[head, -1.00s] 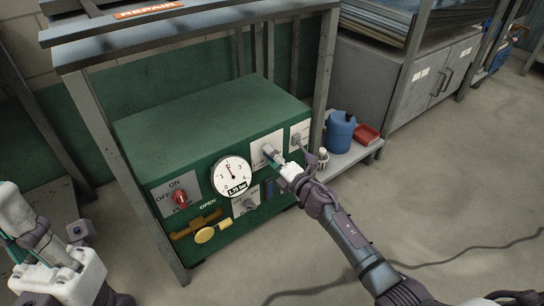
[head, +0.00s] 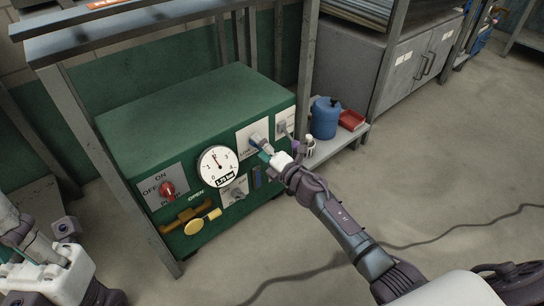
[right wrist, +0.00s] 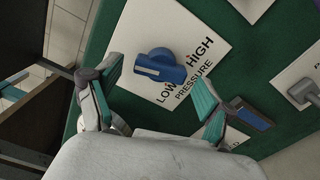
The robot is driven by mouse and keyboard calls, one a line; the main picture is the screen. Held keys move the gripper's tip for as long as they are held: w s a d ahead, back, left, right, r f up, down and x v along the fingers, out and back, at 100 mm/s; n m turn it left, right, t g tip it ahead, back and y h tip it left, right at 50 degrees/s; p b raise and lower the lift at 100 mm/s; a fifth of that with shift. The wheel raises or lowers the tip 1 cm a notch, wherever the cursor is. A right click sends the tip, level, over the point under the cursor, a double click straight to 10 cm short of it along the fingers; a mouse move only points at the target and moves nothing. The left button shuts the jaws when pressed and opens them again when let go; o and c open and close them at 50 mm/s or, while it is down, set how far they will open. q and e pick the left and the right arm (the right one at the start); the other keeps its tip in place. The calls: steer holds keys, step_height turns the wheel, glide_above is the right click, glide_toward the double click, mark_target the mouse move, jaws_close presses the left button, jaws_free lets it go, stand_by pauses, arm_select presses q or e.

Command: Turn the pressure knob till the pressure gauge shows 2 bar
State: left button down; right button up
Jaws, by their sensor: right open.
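The pressure knob (right wrist: 161,65) is blue and sits on a white plate marked LOW, HIGH and PRESSURE in the right wrist view. In the head view the knob (head: 256,139) is small, at the upper right of the green box's front. The round white pressure gauge (head: 217,166) is left of it; its needle points nearly straight up, and its small digital readout seems to show about 1.75 bar. My right gripper (right wrist: 156,88) is open, its fingers apart on either side of the knob's lower edge, with nothing between them. My left gripper (head: 35,255) is at the lower left, away from the box.
The green box (head: 190,110) also carries a red ON/OFF knob (head: 167,189), a yellow valve handle (head: 194,226) and a grey knob (head: 237,193). Metal frame posts stand around it. A blue canister (head: 324,118) and red tray (head: 351,120) are to the right.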

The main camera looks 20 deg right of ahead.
steer(key=v, duration=1.1)
